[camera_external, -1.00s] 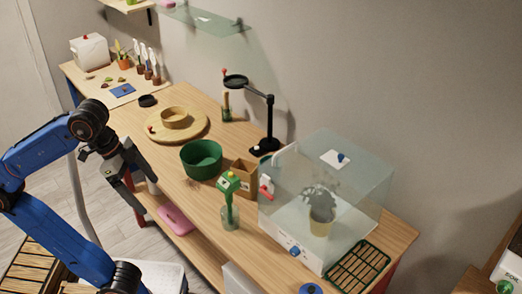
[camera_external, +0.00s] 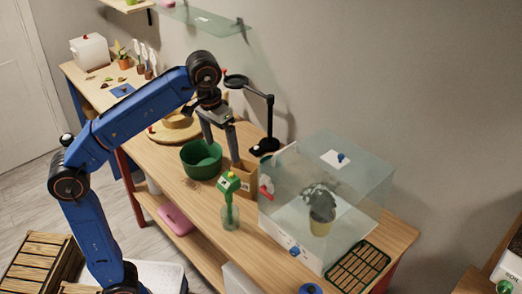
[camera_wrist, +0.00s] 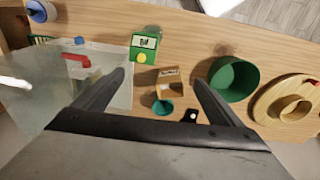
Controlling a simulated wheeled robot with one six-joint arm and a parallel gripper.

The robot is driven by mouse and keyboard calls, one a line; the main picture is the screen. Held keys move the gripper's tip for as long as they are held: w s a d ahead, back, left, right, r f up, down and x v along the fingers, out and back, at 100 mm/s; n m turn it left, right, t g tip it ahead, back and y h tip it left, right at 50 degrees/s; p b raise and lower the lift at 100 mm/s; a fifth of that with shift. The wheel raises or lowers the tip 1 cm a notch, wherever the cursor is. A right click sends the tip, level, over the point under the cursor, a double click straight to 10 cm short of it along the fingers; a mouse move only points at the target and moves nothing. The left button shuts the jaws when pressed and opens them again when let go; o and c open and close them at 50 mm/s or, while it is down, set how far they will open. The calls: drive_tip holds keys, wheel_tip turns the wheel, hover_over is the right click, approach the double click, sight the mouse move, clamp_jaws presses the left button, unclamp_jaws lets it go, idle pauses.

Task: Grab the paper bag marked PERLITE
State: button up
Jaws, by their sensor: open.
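A small brown open-topped bag (camera_external: 248,172) stands on the bench between the green pot and the clear-covered box. In the wrist view the brown bag (camera_wrist: 172,88) lies between my finger lines and has a pale label; its lettering is too small to read. My gripper (camera_external: 221,150) is open, fingers pointing down, above and just left of the bag in the outside view. In the wrist view my gripper (camera_wrist: 159,77) shows both fingers spread with nothing held. I cannot tell the exact height gap to the bag.
A green pot (camera_external: 201,160) stands left of the bag. A green-topped bottle (camera_external: 229,205) stands in front. The clear-covered box (camera_external: 325,190) with a plant is right. A black stand (camera_external: 270,125) rises behind. A teal cup (camera_wrist: 163,107) is beside the bag.

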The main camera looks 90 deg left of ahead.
sight(245, 180)
drive_tip(key=w+a+f+n+g, duration=0.1)
drive_tip(key=w+a+n, duration=0.15)
drive_tip(key=a, duration=0.35)
drive_tip(key=w+a+f+n, duration=0.1)
drive_tip(key=w+a+f, duration=0.15)
drive_tip(key=a, duration=0.35)
drive_tip(key=shift+h, duration=0.3)
drive_tip(key=f, duration=1.6)
drive_tip(key=shift+w+d+f, duration=0.15)
drive_tip(key=shift+w+f, duration=0.05)
drive_tip(key=shift+w, duration=0.1)
drive_tip(key=shift+d+f, duration=0.15)
drive_tip(key=shift+f, duration=2.5)
drive_tip(key=c, duration=1.1)
